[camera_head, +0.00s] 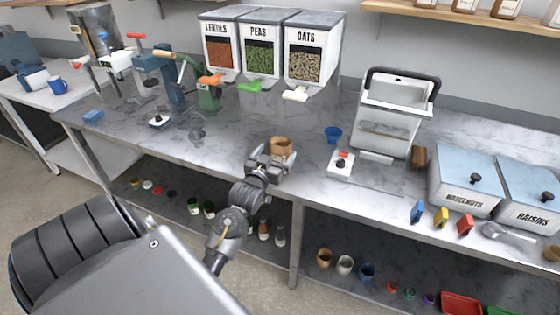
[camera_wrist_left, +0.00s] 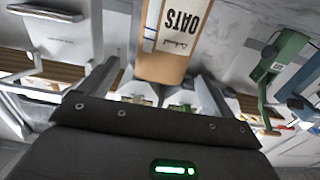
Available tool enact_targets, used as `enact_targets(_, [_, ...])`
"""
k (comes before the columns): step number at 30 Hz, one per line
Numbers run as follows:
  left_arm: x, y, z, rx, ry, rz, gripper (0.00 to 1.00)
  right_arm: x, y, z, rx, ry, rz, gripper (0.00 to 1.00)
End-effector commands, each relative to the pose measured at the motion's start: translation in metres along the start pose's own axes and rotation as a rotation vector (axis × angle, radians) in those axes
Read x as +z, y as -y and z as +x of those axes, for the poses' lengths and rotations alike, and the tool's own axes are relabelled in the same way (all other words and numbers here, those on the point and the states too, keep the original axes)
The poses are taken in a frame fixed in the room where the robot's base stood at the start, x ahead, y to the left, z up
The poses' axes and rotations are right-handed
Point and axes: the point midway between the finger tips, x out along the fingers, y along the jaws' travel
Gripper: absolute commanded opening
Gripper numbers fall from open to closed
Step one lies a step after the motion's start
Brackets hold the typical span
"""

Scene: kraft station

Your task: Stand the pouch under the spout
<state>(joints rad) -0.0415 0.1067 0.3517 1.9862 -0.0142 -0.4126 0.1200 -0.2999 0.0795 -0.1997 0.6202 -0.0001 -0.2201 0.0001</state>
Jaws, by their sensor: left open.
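A brown kraft pouch (camera_head: 281,146) stands on the marble counter, below and in front of the dispensers. In the left wrist view the pouch (camera_wrist_left: 162,66) shows a white label reading OATS, upside down in the picture. My left gripper (camera_head: 269,158) is open, close at the pouch's near side. In the wrist view the pouch lies ahead between the spread fingers; I cannot tell whether they touch it. My right gripper is out of view.
A white sealing machine (camera_head: 392,120) stands right of the pouch, with a small switch box (camera_head: 341,165) before it. Lidded bins (camera_head: 466,182) stand at right. A green hand tool (camera_head: 208,95) stands left. Counter beneath the spouts looks clear.

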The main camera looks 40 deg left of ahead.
Motion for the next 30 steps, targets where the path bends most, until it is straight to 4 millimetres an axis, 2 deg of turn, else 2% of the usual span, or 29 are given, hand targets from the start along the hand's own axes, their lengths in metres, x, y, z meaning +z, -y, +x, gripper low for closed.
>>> enact_targets(2, [-0.002,0.0,0.003,0.0,0.0,0.0,0.89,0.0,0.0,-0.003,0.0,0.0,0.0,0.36])
enact_targets(8, [-0.004,0.002,0.032,0.0,0.0,0.0,0.89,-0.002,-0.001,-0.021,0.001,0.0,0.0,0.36])
enact_targets(12, [-0.001,0.002,0.047,0.0,0.0,0.0,0.89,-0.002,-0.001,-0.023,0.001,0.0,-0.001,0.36])
enact_targets(21, [0.001,0.002,0.052,0.001,-0.001,0.0,0.89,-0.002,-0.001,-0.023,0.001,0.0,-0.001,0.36])
enact_targets(30, [0.001,0.002,0.051,0.0,-0.001,0.0,0.5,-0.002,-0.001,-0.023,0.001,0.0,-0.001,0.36])
